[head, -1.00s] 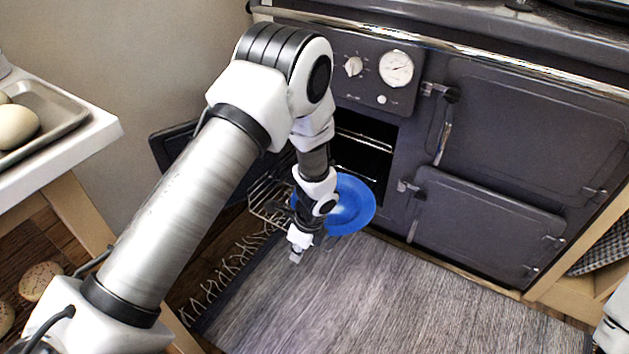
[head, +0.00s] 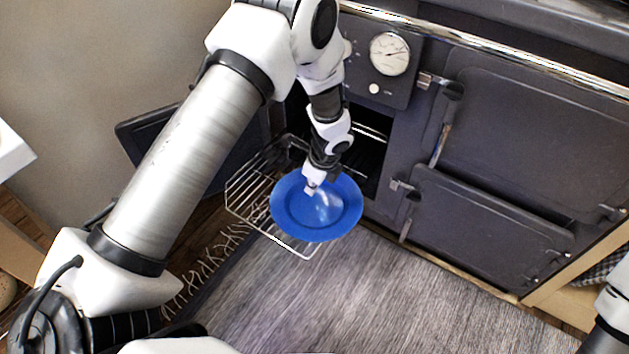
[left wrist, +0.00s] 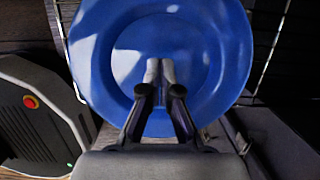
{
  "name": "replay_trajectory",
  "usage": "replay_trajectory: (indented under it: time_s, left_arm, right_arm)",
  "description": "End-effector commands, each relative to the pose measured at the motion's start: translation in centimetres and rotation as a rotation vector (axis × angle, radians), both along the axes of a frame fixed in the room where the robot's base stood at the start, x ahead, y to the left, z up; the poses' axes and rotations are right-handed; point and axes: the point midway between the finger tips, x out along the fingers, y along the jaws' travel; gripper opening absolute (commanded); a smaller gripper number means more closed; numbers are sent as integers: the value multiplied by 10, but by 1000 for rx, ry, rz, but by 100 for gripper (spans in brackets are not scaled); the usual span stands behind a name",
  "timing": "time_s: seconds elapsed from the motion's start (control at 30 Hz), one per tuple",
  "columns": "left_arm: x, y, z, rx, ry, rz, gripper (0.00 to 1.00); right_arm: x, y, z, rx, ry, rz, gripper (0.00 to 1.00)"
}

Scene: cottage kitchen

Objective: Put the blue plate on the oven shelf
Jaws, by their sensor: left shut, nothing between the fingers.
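The blue plate (head: 335,220) lies flat over the right part of the oven shelf (head: 245,190), a wire rack sticking out of the open oven. Whether the plate rests on the wires is hidden beneath it. In the left wrist view the plate (left wrist: 95,50) fills the middle, with rack wires (left wrist: 268,45) showing beyond its edges. My left gripper (head: 310,188) is shut and empty, pointing down over the plate's upper left part. In the left wrist view its fingertips (left wrist: 160,68) are together in front of the plate; contact cannot be told. My right gripper is not in view.
The open oven door (head: 140,135) stands left of the rack, partly behind my left arm. Closed stove doors (head: 490,215) are to the right. A grey rug (head: 400,290) covers the floor in front. A white counter corner (head: 12,150) is at far left.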

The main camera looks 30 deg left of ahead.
Motion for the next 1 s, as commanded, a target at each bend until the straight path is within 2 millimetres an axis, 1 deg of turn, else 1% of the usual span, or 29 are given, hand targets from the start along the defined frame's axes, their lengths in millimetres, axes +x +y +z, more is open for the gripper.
replay_trajectory:
  time_s: [0.03,0.17,0.2,0.3,0.43,0.53,0.77,0.87,0.97,1.0]
  left_arm:
    - [-1,3,-18,-1,2,2,0]
    - [0,10,-45,-1,1,1,0]
    - [1,14,-48,-2,-2,5,0]
    - [3,33,-44,-2,-2,6,0]
    - [4,46,-42,-1,-2,4,0]
    - [4,50,-41,0,-1,1,0]
    - [4,50,-40,0,0,1,0]
    - [4,53,-39,-1,0,1,0]
    - [5,66,-36,-3,0,4,0]
    - [6,75,-35,-4,0,6,0]
  right_arm:
    - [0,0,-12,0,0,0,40]
    - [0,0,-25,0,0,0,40]
    - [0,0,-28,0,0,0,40]
    - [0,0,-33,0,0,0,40]
    - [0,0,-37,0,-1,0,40]
    - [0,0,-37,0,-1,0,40]
    - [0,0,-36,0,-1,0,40]
    - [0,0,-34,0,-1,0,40]
    - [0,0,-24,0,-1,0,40]
    - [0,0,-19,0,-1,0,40]
